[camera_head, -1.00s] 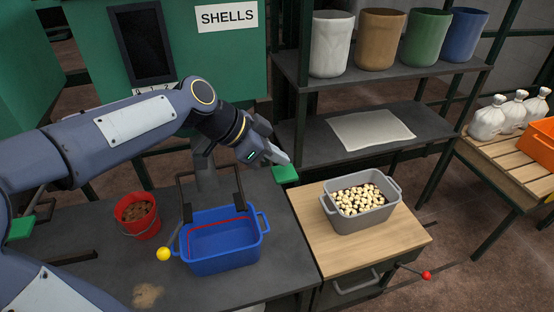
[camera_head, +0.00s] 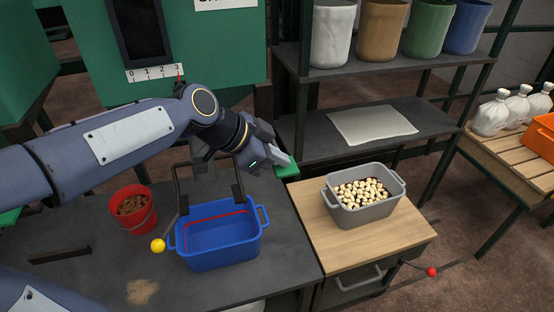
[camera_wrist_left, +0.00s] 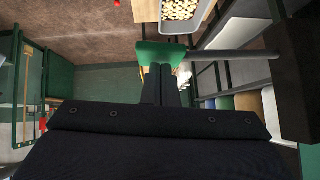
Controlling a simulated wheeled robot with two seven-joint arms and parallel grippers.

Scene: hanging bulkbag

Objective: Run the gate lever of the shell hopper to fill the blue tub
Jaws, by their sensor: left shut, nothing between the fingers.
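The blue tub (camera_head: 225,262) stands on the dark bench, empty inside, with a red line around its inner wall. The green shell hopper (camera_head: 215,55) stands behind it, its SHELLS label cut off at the top edge. A rod with a yellow knob (camera_head: 158,245) stands at the tub's left side; I cannot tell whether it is the gate lever. My left gripper (camera_head: 280,160) is shut and empty, above and behind the tub's right side. Its fingers (camera_wrist_left: 160,85) show in the left wrist view, close to a green pad (camera_wrist_left: 161,51); contact is unclear. My right gripper is not in view.
A red bucket (camera_head: 132,225) of brown material stands left of the tub. A grey tub (camera_head: 368,213) of pale pieces sits on a wooden-topped cabinet (camera_head: 300,205). A red-knobbed lever (camera_head: 432,271) juts out at right. A scale (camera_head: 153,73) marked 0 to 3 is on the hopper.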

